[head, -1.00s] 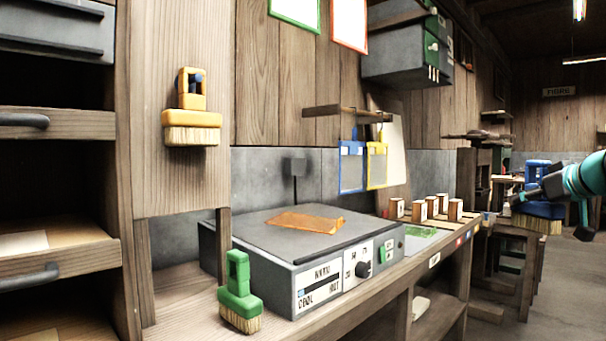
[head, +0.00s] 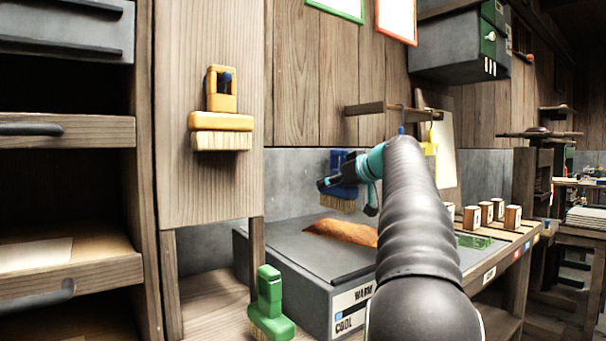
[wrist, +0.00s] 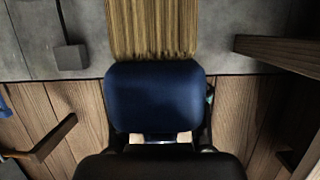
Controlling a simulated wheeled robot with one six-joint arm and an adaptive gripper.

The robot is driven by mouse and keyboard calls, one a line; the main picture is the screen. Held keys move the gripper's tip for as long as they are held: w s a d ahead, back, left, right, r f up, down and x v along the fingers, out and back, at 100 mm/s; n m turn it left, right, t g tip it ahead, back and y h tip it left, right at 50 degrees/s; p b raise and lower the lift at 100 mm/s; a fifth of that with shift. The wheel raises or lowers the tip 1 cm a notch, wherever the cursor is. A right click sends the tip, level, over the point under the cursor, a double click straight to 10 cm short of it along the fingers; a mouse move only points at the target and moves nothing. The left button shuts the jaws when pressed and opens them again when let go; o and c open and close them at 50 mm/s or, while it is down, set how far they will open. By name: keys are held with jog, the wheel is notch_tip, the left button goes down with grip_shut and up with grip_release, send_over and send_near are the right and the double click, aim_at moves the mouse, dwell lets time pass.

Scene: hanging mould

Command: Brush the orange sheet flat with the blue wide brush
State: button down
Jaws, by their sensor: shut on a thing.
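The orange sheet (head: 343,232) lies on top of the grey heater box (head: 300,248) on the bench. Its surface looks raised and bowed, and my arm hides its right end. My gripper (head: 347,180) is shut on the blue wide brush (head: 338,195) and holds it above the sheet, bristles downward and apart from it. In the wrist view the blue brush body (wrist: 155,97) fills the middle between my fingers, with its tan bristles (wrist: 152,30) reaching the top edge.
A green brush (head: 268,300) stands at the bench's front left. A yellow brush (head: 221,122) hangs on the wooden panel. Several small labelled blocks (head: 492,212) stand right of the box. A wall shelf (head: 388,109) juts out behind my arm.

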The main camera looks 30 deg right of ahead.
aim_at(329, 202)
jog(key=shift+a+r, duration=0.1)
jog(key=shift+r, duration=0.5)
jog(key=shift+w+a+f, duration=0.1)
jog(key=shift+f, duration=0.45)
jog(key=shift+w+a+f, duration=0.1)
jog(key=shift+f, duration=0.4)
jog(key=shift+w+f+b, duration=0.1)
jog(key=shift+f+b, duration=0.45)
jog(key=shift+f, duration=0.4)
jog(key=shift+f+b, duration=0.7)
jog(key=shift+f, duration=0.4)
jog(key=shift+w+f+b, duration=0.15)
jog(key=shift+f+b, duration=1.05)
